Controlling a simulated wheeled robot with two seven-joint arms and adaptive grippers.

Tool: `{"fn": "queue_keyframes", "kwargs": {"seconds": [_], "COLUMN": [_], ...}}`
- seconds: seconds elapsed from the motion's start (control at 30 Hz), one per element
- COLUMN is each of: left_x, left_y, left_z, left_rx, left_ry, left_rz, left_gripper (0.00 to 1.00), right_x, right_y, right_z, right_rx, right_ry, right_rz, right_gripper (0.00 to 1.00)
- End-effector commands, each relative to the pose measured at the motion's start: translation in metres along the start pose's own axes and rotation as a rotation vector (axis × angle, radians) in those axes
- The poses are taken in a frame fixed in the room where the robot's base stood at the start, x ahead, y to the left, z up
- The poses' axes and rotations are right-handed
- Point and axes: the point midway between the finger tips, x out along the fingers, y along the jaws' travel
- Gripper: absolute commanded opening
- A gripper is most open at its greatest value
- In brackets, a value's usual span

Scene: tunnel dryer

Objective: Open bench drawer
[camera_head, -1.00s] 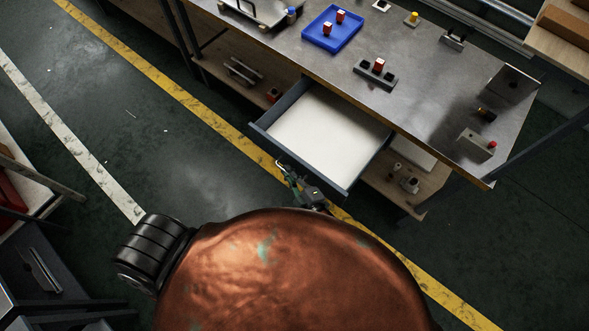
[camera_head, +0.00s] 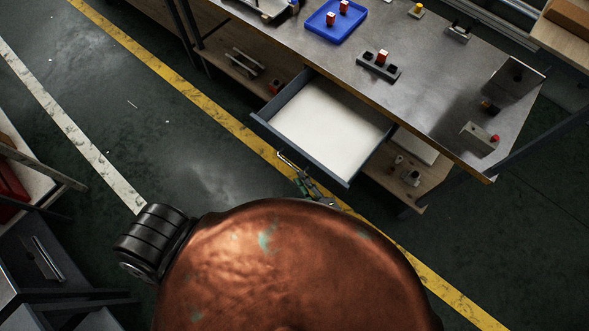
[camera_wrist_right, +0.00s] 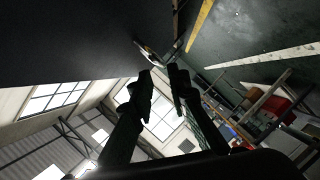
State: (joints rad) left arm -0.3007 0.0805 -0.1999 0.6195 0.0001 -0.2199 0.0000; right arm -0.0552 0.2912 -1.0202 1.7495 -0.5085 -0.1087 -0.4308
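The bench drawer (camera_head: 326,126) is pulled out from under the metal-topped bench (camera_head: 430,95). Its white floor is bare, and its front panel faces me. The pale bar handle (camera_head: 290,162) sits on the front panel. My right gripper (camera_head: 301,182) is just in front of the handle, partly hidden by my copper-coloured body. In the right wrist view its two fingers (camera_wrist_right: 160,74) are apart with nothing between them, and the handle (camera_wrist_right: 149,52) lies just beyond their tips. The dark drawer front (camera_wrist_right: 70,40) fills the upper left there. My left gripper is not in view.
On the bench top are a blue tray (camera_head: 335,22) with red blocks, a dark socketed holder (camera_head: 378,66) with a red block, and a metal bracket (camera_head: 480,137). A wooden lower shelf (camera_head: 425,190) runs beneath. The floor left of the drawer is clear.

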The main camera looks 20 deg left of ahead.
Motion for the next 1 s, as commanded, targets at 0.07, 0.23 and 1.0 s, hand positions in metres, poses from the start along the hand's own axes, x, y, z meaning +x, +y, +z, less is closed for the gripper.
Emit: {"fn": "queue_keyframes", "kwargs": {"seconds": [0.07,0.23,1.0], "left_x": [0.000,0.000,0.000], "left_y": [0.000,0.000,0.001], "left_z": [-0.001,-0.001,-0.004], "left_rx": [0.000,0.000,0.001], "left_ry": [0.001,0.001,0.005], "left_rz": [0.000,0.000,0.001], "left_gripper": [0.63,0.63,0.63], "right_x": [-0.015,-0.031,-0.035], "right_y": [-0.001,0.000,0.000], "right_z": [0.000,0.000,0.000], "right_rx": [0.000,0.000,0.000], "right_ry": [-0.001,-0.001,0.000], "right_rz": [-0.001,-0.001,0.000], "right_gripper": [0.16,0.16,0.16]}}
